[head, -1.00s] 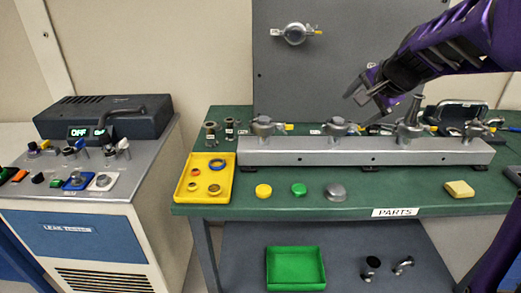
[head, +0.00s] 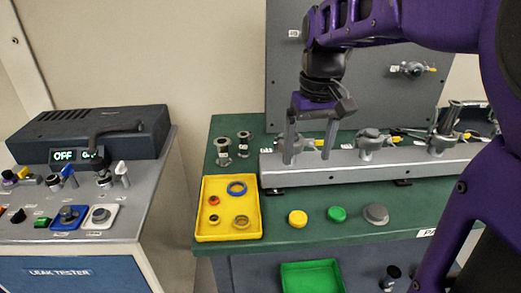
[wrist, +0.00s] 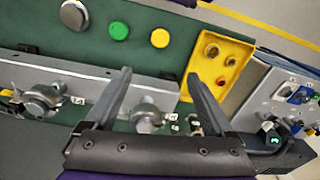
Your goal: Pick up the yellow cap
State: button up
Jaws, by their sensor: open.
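The yellow cap (head: 298,218) lies on the green table top, between the yellow tray and a green cap. It also shows in the wrist view (wrist: 160,38), beyond my fingertips. My gripper (head: 309,155) is open and empty, pointing down above the left end of the grey metal rail. In the wrist view my gripper (wrist: 158,78) has its two fingers spread wide over the rail, apart from the cap. The cap is fully visible in both views.
A green cap (head: 337,214) and a grey cap (head: 376,214) lie to the right of the yellow cap. A yellow tray (head: 205,229) with several rings is on the left. The grey rail (head: 345,165) with fittings stands behind. A leak tester (head: 62,268) is further left.

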aim_at(298, 215)
jog(key=shift+n, duration=0.4)
jog(key=f+b, duration=0.4)
jog(key=f, duration=1.3)
jog(key=shift+a+f, duration=0.2)
grip_shut()
jog(key=shift+r, duration=0.15)
notch_tip(298, 215, up, 10)
jog(key=p, duration=0.2)
